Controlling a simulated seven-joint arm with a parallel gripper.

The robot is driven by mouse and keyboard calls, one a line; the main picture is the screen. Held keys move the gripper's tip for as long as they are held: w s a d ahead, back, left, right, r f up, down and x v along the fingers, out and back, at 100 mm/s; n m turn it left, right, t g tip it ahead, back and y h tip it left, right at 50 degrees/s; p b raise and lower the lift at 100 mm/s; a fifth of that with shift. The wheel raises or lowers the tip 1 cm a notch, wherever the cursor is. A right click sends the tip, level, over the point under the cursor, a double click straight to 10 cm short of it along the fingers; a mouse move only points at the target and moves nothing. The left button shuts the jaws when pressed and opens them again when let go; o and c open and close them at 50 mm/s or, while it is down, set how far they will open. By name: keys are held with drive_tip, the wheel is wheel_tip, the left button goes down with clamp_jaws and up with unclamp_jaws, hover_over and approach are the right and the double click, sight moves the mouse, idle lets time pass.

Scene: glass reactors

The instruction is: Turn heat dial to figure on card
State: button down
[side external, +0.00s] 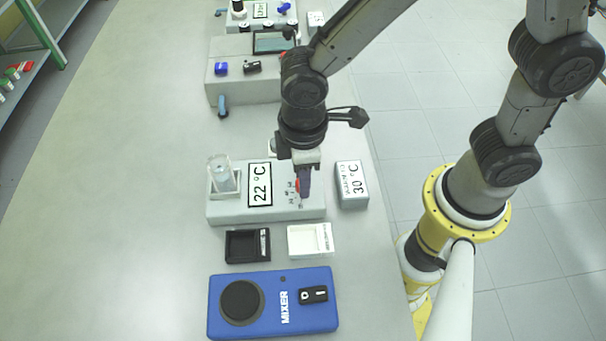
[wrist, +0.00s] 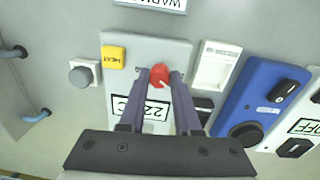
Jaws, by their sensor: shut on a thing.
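The heater (side external: 225,213) is a grey box with a display (side external: 260,185) reading 22 °C. Its red heat dial (side external: 298,184) is at the right end, with small marks around it. In the wrist view the red dial (wrist: 160,77) sits between my fingertips. My gripper (side external: 304,188) points down over the dial and is shut on it, partly hiding it in the side view. The card (side external: 352,186) right of the heater reads 30 °C, with a smaller line above the figure. Only the card's edge (wrist: 166,4) shows in the wrist view.
A glass beaker (side external: 221,175) stands on the heater's left end. A yellow HEAT button (wrist: 114,57) is near the dial. A black tray (side external: 247,246), a white tray (side external: 310,241) and a blue mixer (side external: 273,277) are in front. Bench space at left is clear.

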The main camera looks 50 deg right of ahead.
drive_tip(key=shift+m, duration=1.3)
drive_tip(key=shift+r+m, duration=0.1)
drive_tip(key=shift+m, duration=0.2)
drive_tip(key=c, duration=0.6)
unclamp_jaws()
wheel_tip(320, 180, up, 14)
drive_tip(key=shift+s+a, duration=0.15)
drive_tip(key=shift+a, duration=0.1)
